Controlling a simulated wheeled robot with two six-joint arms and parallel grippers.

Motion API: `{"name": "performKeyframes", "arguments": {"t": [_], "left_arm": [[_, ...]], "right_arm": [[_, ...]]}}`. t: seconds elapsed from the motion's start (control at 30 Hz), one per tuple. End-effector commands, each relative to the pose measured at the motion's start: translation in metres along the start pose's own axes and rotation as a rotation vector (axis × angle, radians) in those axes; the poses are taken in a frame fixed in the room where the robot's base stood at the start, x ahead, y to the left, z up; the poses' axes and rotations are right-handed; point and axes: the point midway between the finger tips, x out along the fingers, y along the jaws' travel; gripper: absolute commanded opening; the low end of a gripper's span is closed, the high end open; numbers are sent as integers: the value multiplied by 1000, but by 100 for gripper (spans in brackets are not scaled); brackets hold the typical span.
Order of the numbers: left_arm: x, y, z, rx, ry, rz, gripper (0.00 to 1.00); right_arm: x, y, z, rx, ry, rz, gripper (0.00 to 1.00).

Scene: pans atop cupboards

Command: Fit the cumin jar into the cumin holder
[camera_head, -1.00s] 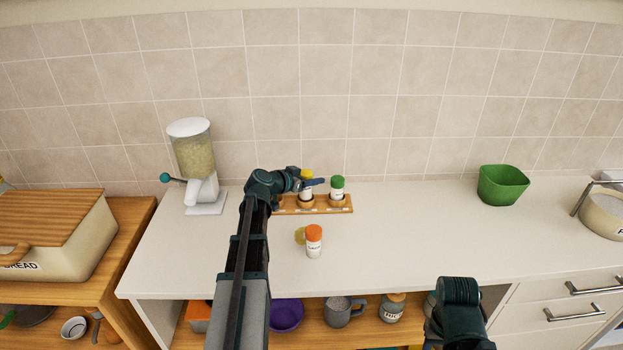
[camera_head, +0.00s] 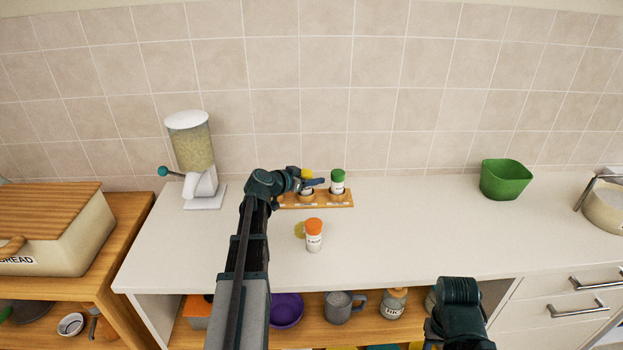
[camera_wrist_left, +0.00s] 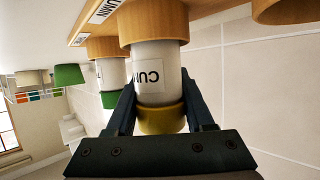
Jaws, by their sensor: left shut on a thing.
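The cumin jar (camera_head: 306,174), white with a yellow lid, stands upright at the wooden rack (camera_head: 346,201). My left gripper (camera_head: 314,183) is shut on it near the lid. In the left wrist view the jar (camera_wrist_left: 152,75) shows part of its label, reading "CU", between the fingers (camera_wrist_left: 157,108). Its lower end is inside a wooden ring holder (camera_wrist_left: 153,22); how deep it sits cannot be told. A rack label (camera_wrist_left: 104,10) beside the ring is partly cut off. My right gripper's fingers are not in view; only part of that arm shows at the lower right.
A green-lidded jar (camera_head: 338,183) sits in the ring to the right. A grain dispenser (camera_head: 192,155) stands left, a green bowl (camera_head: 505,179) right. The counter between rack and bowl is clear.

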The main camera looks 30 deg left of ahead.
Motion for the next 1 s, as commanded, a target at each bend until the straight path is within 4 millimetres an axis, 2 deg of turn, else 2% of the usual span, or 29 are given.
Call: {"name": "performKeyframes", "arguments": {"t": [0.07,0.1,0.3,0.57,0.67,0.77,1.0], "left_arm": [[1,0,3,0,0,0,0],[1,0,3,0,0,0,55],[1,0,2,0,0,0,88],[0,0,2,0,0,0,88],[-6,0,1,-1,0,-1,88],[-20,1,0,-1,0,-1,88],[-74,1,-1,-1,0,-3,88]], "right_arm": [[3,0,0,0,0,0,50],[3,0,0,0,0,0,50],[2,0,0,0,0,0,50],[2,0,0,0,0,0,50],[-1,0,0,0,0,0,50],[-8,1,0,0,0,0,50],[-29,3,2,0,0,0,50]]}}
